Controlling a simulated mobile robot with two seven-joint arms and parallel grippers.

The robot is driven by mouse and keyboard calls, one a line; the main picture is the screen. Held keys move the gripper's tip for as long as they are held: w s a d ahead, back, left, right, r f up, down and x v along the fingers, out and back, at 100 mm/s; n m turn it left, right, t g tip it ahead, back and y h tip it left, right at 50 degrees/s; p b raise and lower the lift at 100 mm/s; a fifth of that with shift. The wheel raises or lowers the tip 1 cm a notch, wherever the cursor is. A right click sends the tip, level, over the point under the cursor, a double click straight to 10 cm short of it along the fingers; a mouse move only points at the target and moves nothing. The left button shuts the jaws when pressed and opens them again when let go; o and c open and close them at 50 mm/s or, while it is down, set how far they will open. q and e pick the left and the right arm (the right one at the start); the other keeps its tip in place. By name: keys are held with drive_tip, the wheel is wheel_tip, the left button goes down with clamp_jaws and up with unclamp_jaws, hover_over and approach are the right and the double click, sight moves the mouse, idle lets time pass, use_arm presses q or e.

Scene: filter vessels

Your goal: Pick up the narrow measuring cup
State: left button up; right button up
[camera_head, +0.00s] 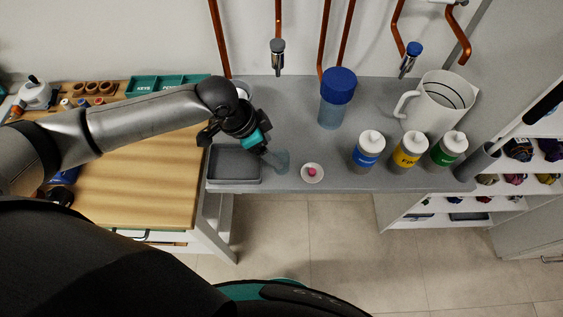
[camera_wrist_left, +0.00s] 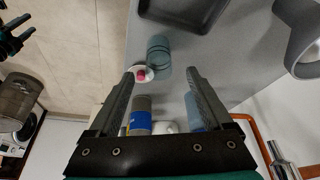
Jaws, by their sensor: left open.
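The narrow measuring cup (camera_head: 279,161) is a translucent blue-grey cylinder on the grey counter, just right of the grey tray. It also shows in the left wrist view (camera_wrist_left: 158,52), upright and beyond the fingertips, roughly in line with the gap between them. My left gripper (camera_head: 267,152) is beside the cup on its left in the head view. In the left wrist view my left gripper (camera_wrist_left: 162,72) has its fingers wide apart with nothing held. Whether a finger touches the cup cannot be told. A dark jawed shape at the upper left there may be my right gripper (camera_wrist_left: 12,38); its jaws are unclear.
The grey tray (camera_head: 235,181) lies left of the cup. A small white dish (camera_head: 312,179) with a pink item sits close on its right. Bottles (camera_head: 368,152), a blue-lidded jar (camera_head: 336,108) and a large white jug (camera_head: 440,103) stand farther right. The counter's front edge is close.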

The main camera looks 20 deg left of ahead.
use_arm(q)
drive_tip(key=shift+b+x, duration=0.5)
drive_tip(key=shift+x, duration=3.45)
drive_tip(key=shift+s, duration=0.2)
clamp_jaws()
